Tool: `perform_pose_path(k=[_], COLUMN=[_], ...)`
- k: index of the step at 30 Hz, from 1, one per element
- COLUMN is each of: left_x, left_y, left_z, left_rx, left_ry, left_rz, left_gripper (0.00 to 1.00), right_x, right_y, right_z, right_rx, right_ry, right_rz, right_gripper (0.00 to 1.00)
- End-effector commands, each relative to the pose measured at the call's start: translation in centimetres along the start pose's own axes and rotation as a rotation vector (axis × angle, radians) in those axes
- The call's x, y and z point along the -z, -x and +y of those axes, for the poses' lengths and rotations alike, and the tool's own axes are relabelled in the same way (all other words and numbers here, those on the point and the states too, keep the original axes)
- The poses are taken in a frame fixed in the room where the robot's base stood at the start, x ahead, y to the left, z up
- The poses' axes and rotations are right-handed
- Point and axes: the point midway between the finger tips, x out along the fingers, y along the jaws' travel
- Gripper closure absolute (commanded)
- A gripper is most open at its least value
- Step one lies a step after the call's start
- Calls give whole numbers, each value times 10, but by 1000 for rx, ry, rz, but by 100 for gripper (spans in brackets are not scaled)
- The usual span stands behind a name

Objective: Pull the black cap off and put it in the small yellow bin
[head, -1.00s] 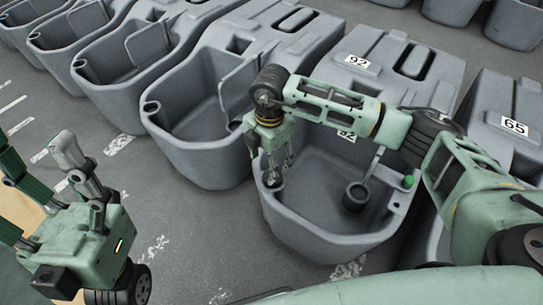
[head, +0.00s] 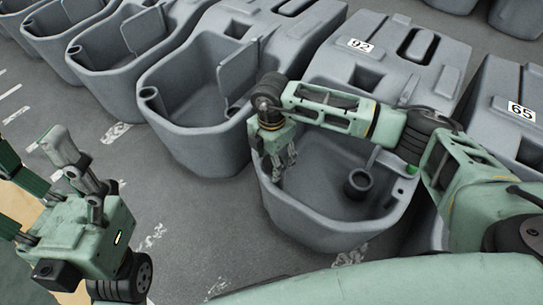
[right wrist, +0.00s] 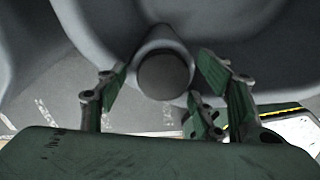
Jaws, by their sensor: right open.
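A dark round cap (right wrist: 165,75) sits on the end of a grey post at the tank's rim in the right wrist view. My right gripper (right wrist: 168,82) is open, with its fingers apart on both sides of the cap. Gaps show between fingers and cap. In the head view my right gripper (head: 277,165) points down over the left corner of the tank marked 92 (head: 310,230), and hides the cap there. My left gripper (head: 42,175) is at the far left, fingers up, spread and empty. I cannot make out a small yellow bin.
Other grey tanks (head: 195,120) stand close on both sides. A tan surface (head: 22,218) shows behind my left arm. Grey floor (head: 165,215) is clear in front.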

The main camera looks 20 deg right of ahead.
Motion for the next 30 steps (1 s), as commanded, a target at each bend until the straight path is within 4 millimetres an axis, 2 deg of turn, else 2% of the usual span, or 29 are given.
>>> perform_pose_path(k=[2, 16, 17, 27, 30], left_x=[0, 1, 1, 1, 1], left_y=[0, -1, 0, 0, 0], left_z=[0, 0, 0, 0, 0], left_rx=[0, 1, 1, 2, 2], left_ry=[0, 1, 1, 1, 1], left_rz=[1, 1, 0, -2, -3], left_gripper=[27, 27, 27, 27, 27], right_x=[0, 0, 0, 0, 0], right_y=[0, 1, 1, 1, 2], right_z=[0, 1, 1, 2, 2], right_rx=[0, -3, -3, -6, -7], right_ry=[0, 0, 1, 1, 1], right_rz=[0, 1, 1, 1, 1], right_gripper=[42, 83, 60, 90, 90])
